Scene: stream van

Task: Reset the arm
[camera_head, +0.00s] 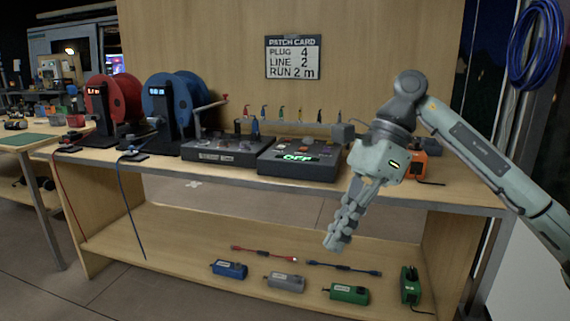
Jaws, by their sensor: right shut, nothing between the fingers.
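My right arm comes in from the right side, bent at the elbow above the bench. Its gripper (334,243) points down in front of the bench's front edge. The fingers are shut with nothing between them. The gripper appears over the gap between the bench top and the lower shelf, and apart from the things on the shelf. My left gripper and arm are not in view.
The bench top (224,174) carries red (118,97) and blue (178,100) cable reels, two dark consoles and an orange device (422,165). The lower shelf (190,247) holds blue (229,269), grey (285,281) and green (347,292) boxes and short cables. A patch card (293,57) hangs behind.

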